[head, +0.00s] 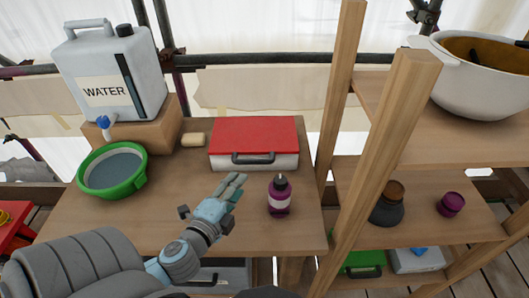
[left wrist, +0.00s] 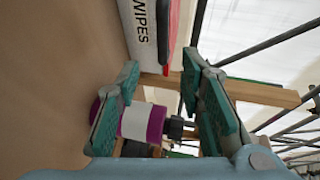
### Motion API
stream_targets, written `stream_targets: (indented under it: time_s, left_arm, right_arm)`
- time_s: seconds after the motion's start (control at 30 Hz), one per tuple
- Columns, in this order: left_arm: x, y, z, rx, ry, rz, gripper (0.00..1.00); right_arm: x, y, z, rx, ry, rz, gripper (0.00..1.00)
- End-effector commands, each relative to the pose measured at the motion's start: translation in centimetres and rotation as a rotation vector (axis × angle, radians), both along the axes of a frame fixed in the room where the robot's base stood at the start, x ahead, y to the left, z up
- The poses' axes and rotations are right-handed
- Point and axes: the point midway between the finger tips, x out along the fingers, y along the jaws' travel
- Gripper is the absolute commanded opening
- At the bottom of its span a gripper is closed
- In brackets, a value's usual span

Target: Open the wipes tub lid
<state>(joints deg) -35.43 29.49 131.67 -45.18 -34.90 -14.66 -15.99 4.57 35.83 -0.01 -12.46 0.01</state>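The wipes tub is a white box (head: 285,161) with a flat red lid (head: 254,133) and a black handle on its front, at the back of the table in the head view. The lid lies closed on it. In the left wrist view the tub's white side (left wrist: 143,35), lettered WIPES, and a strip of its red lid (left wrist: 171,30) show beyond the fingers. My left gripper (head: 236,181) is in front of the tub, apart from it. Its fingers (left wrist: 160,76) are spread with nothing held. My right gripper is not in view.
A purple bottle (head: 279,198) stands close to the right of my left gripper. At the left are a water container (head: 105,70) on a wooden block and a green basin (head: 113,170). A wooden post (head: 385,150) and shelves stand at the right.

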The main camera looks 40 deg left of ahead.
Motion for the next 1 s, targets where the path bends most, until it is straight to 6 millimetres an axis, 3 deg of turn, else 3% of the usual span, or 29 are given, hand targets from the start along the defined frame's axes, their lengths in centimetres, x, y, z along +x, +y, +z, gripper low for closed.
stream_targets:
  time_s: [0.13, 0.3, 0.5, 0.67, 0.9, 1.0]
  left_arm:
    - [2.3, 1.1, -0.5, -0.002, -0.003, 0.012, 0.35]
    - [7.2, 2.5, -1.6, -0.002, 0.001, 0.019, 0.35]
    - [11.4, 3.5, -2.6, -0.004, 0.003, 0.016, 0.35]
    - [12.8, 3.8, -2.9, -0.004, 0.004, 0.012, 0.35]
    - [13.1, 3.8, -2.9, -0.004, 0.005, 0.011, 0.35]
    - [13.0, 3.8, -2.9, -0.004, 0.005, 0.011, 0.22]
  right_arm:
    - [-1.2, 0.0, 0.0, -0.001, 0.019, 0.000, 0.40]
    - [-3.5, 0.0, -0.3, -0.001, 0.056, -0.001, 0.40]
    - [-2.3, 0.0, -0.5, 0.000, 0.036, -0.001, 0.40]
    - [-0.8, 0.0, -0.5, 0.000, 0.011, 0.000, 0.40]
    - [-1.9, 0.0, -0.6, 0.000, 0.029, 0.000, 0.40]
    - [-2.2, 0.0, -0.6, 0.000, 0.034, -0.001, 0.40]
